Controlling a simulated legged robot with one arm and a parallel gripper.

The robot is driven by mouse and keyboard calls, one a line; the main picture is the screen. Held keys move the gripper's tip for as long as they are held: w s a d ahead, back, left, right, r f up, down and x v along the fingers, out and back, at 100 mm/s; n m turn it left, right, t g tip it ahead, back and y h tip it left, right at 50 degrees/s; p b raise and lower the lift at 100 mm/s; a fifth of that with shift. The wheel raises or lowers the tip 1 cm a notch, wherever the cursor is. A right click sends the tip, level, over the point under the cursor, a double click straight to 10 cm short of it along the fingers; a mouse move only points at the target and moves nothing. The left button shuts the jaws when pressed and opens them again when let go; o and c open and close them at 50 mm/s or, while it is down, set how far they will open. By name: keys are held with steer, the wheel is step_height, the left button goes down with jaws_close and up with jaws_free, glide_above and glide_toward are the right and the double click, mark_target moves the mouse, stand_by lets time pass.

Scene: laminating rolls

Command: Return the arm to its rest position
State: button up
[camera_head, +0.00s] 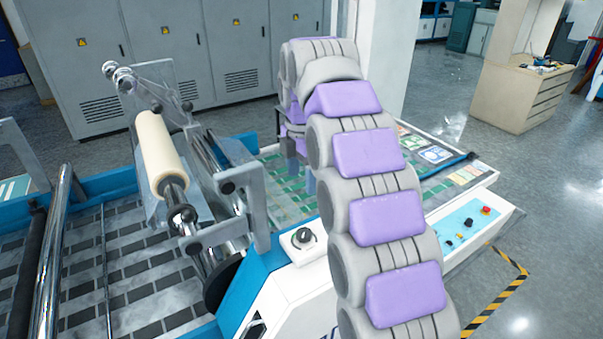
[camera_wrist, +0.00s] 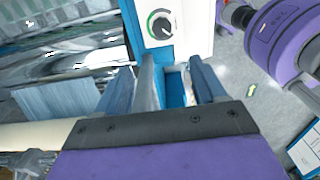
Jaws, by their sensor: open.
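My arm, grey with purple panels, arches up from the bottom right of the head view and folds over at the top. My gripper (camera_wrist: 165,84) shows in the wrist view with its two blue-grey fingers apart. I see nothing held between them. Below the fingers, the wrist view shows a white panel with a round knob (camera_wrist: 160,24) and a blue machine edge. In the head view the gripper end is largely hidden behind my arm, above the machine bed. My arm also shows at the right of the wrist view.
A cream roll (camera_head: 160,153) sits on a metal shaft of the laminating machine, left of my arm; it also shows in the wrist view (camera_wrist: 30,136). A control panel (camera_head: 466,229) lies to the right. Grey cabinets (camera_head: 167,55) stand behind. Open floor (camera_head: 447,115) is at the right.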

steer(key=s+d+f+m+b, duration=0.5)
steer(key=s+f+m, duration=0.3)
steer(key=s, duration=0.5)
steer(key=s+d+f+m+g+b, duration=0.1)
steer(key=s+d+f+m+b, duration=0.5)
steer(key=s+f, duration=0.6)
steer(key=s+d+f+m+b, duration=0.5)
steer(key=s+f+m+b, duration=0.2)
steer(key=s+f+m, duration=0.4)
steer(key=s, duration=0.4)
steer(key=shift+s+d+g, duration=0.3)
steer(key=shift+d+g, duration=0.1)
